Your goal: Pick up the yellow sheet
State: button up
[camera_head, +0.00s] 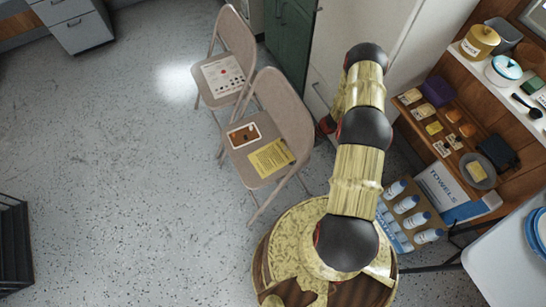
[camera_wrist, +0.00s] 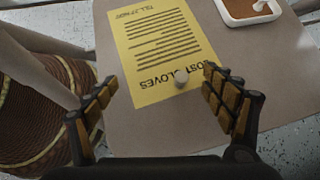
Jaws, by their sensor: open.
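The yellow sheet (camera_head: 271,158) lies flat on the seat of the nearer folding chair (camera_head: 243,168) in the head view. In the wrist view the yellow sheet (camera_wrist: 160,45) fills the upper middle, printed with dark lines and the upside-down words "LOST GLOVES". A small pale round thing (camera_wrist: 181,83) sits on its near part. My gripper (camera_wrist: 165,98) is open, its two fingers apart on either side of the sheet's near end. I cannot tell whether the fingertips touch the sheet or the seat. The gripper is hidden in the head view.
A white-rimmed card or tray with a brown middle (camera_head: 244,135) lies beside the sheet on the same seat. Another folding chair (camera_head: 233,45) behind holds a white printed sheet (camera_head: 223,76). Shelves with goods (camera_head: 460,120) stand right.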

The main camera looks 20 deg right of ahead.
jog(key=shift+c, duration=1.1)
jog(key=shift+s, duration=0.1)
jog(key=c, duration=1.9)
grip_shut()
